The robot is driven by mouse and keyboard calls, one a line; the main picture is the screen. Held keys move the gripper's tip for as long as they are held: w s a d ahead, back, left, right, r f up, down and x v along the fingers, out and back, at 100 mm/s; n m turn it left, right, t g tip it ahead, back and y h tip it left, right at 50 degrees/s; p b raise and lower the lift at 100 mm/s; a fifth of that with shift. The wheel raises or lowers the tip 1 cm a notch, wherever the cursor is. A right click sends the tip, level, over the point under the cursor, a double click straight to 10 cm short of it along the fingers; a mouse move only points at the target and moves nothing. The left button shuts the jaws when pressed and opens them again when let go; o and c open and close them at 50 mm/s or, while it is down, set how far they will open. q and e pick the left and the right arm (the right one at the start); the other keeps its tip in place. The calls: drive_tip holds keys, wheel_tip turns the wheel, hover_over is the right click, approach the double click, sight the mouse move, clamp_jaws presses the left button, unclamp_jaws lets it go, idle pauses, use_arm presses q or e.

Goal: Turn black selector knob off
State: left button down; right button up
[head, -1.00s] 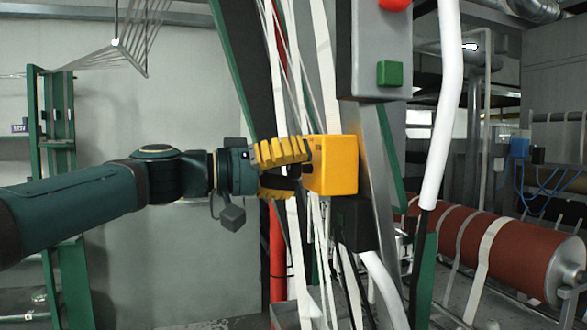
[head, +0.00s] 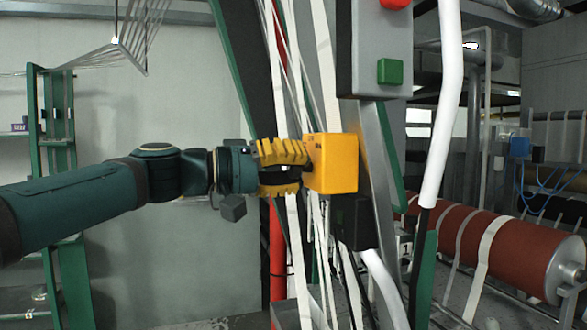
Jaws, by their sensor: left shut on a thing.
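A yellow switch box (head: 338,163) is mounted on the grey post near the middle of the head view. The black selector knob (head: 306,166) is on its left face; only a small dark part shows beside the fingertips. My left gripper (head: 301,167) comes in from the left, its yellow ribbed fingers one above the other. The fingers are shut on the knob at the box's left side, and they hide most of it. The knob's exact turn angle cannot be seen. My right gripper is not in view.
A grey control box (head: 371,50) with a green button (head: 390,72) and a red button (head: 394,4) is above the yellow box. White webbing strips hang behind my gripper. A white pipe (head: 446,110) and a red-brown roller (head: 490,245) are on the right.

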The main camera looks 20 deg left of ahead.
use_arm(q)
drive_tip(key=n, duration=0.3)
drive_tip(key=shift+n+p, duration=0.65)
drive_tip(key=shift+n, duration=1.35)
drive_tip(key=c, duration=0.6)
unclamp_jaws()
drive_tip(key=shift+d, duration=0.1)
drive_tip(key=v, duration=1.2)
